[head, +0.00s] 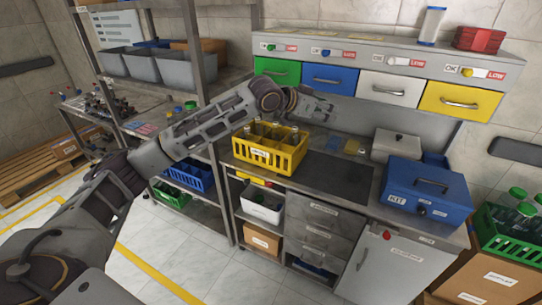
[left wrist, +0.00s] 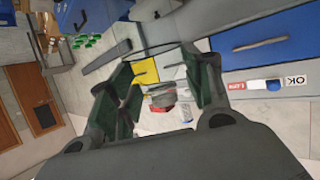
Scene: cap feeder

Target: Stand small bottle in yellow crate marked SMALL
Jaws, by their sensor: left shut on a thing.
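The yellow crate (head: 283,160) stands on the left part of the steel bench, with upright dividers and a white label on its front that is too small to read. My left gripper (head: 318,106) is above the bench, up and right of the crate in the picture, in front of the drawer unit. In the left wrist view its two fingers (left wrist: 168,84) are closed around a small greyish thing (left wrist: 161,97), taken as the small bottle. The bottle's shape is mostly hidden in both views. My right gripper is not in view.
A blue KIT box (head: 428,190) and a grey box (head: 396,146) stand right of the crate. A dark mat (head: 335,174) lies between. Coloured drawers (head: 398,88) hang behind the gripper. A green crate (head: 510,245) with green-capped bottles is at far right.

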